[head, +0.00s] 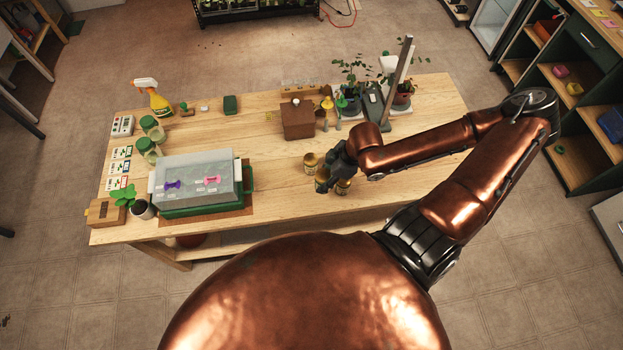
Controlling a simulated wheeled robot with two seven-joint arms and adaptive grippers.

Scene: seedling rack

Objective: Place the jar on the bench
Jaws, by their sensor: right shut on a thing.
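My right gripper (335,162) is over the front part of the wooden bench (275,200), right of its middle, and is shut on a jar (321,181). The jar is small, with a dark label and a yellowish top. My gripper and wrist partly hide it, and I cannot tell whether its base touches the bench top. Two similar jars stand close by, one to the left (310,163) and one to the right (343,187). My left gripper is not in view.
A covered green propagator tray (196,190) fills the bench's front left. A brown box (298,121) stands behind the jars. Potted plants (349,101) and a slanted grey post (398,82) stand at the back right. The bench middle between tray and jars is clear.

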